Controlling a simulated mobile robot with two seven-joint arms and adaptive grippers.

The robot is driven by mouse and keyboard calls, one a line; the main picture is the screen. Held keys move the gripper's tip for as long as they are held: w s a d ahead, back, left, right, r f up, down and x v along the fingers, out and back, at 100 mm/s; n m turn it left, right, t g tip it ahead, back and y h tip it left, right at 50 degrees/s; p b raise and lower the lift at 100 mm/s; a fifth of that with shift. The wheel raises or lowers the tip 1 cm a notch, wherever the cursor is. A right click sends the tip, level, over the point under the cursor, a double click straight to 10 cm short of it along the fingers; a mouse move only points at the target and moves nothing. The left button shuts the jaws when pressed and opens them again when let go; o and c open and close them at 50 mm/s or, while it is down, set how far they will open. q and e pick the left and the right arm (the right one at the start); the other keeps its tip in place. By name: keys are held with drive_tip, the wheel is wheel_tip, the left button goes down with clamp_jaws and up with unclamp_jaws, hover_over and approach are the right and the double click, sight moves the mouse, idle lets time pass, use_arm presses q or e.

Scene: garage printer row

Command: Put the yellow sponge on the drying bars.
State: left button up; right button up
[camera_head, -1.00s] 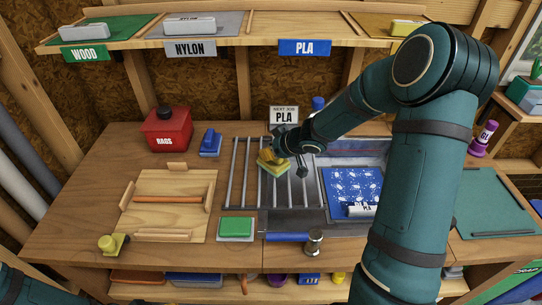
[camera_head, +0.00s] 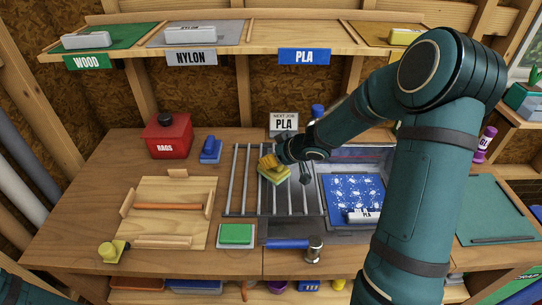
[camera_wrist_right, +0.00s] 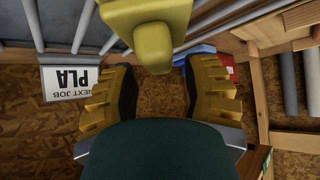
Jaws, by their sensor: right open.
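The yellow sponge (camera_head: 275,174) is a block with a knob-like handle. It sits at the drying bars (camera_head: 235,190), over their middle, tilted in the picture; I cannot tell whether its whole underside touches them. My right gripper (camera_head: 284,163) is at the sponge, its jaws apart. In the right wrist view the sponge (camera_wrist_right: 150,22) is at the top centre, and its handle end points between the open yellow-padded fingers (camera_wrist_right: 160,95) without visible contact. My left gripper is out of view.
A blue brush-like block (camera_head: 210,150) and red rags can (camera_head: 168,136) stand left of the bars. A blue speckled plate (camera_head: 350,190) lies right. A yellow knobbed item (camera_head: 112,249) is front left.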

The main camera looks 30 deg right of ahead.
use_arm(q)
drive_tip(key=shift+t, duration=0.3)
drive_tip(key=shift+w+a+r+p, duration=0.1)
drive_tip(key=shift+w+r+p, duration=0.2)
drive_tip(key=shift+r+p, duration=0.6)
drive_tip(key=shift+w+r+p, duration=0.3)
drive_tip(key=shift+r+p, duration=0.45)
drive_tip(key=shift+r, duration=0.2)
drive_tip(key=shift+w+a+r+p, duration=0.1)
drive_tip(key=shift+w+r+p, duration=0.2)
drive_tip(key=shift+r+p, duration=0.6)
use_arm(e)
drive_tip(key=v, duration=1)
drive_tip(key=shift+s+r, duration=0.25)
drive_tip(key=shift+r, duration=0.05)
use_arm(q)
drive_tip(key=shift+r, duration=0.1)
